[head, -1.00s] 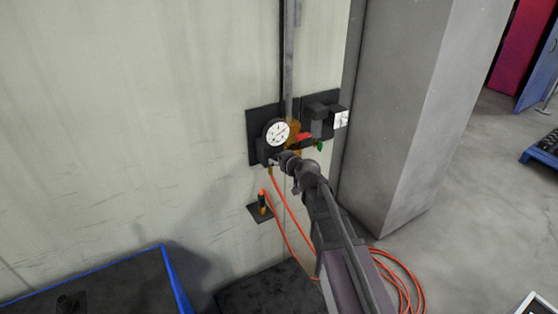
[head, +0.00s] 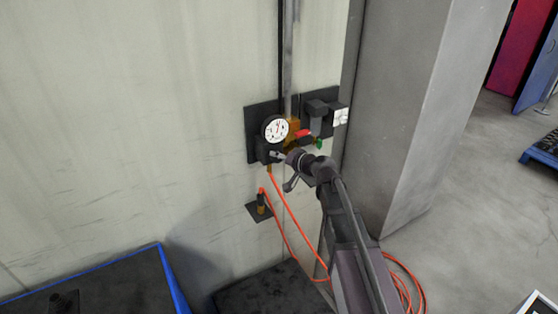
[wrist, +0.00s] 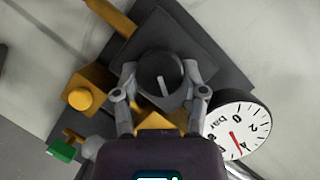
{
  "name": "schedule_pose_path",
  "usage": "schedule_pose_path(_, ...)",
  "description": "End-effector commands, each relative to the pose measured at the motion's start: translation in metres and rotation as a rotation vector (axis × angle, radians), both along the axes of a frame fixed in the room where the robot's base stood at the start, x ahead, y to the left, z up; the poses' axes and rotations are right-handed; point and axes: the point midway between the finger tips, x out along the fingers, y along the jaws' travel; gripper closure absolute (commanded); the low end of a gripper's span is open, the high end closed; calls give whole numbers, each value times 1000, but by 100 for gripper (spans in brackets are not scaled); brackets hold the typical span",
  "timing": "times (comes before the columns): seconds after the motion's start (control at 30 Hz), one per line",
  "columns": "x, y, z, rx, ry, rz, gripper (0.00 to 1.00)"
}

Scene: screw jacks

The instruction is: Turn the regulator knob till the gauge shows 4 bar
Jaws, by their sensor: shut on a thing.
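The regulator knob (wrist: 158,68) is round and black with a white mark; it sits in the middle of the wrist view. My gripper (wrist: 160,76) is shut on it, one finger on each side. In the head view my gripper (head: 279,156) reaches the regulator just below the gauge and hides the knob. The round white gauge (head: 275,128) is mounted on a dark wall plate. In the wrist view the gauge (wrist: 236,128) is at the right, tilted, its red needle pointing close to the 4. The lower edge of its dial is partly cut off from clear reading.
A brass fitting (wrist: 88,92) and a green part (wrist: 62,151) lie close left of my fingers. An orange hose (head: 283,221) hangs below the regulator to the floor. A grey pillar (head: 408,120) stands to the right; a blue-edged dark surface (head: 100,285) is at lower left.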

Motion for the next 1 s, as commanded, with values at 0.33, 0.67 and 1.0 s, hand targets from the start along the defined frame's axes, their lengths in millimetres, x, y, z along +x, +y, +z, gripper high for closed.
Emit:
schedule_pose_path(0.33,1,-1,-2,167,114,-1,93)
schedule_pose_path(0.67,1,-1,-1,206,140,-1,93)
schedule_pose_path(1.0,1,0,0,205,140,0,21)
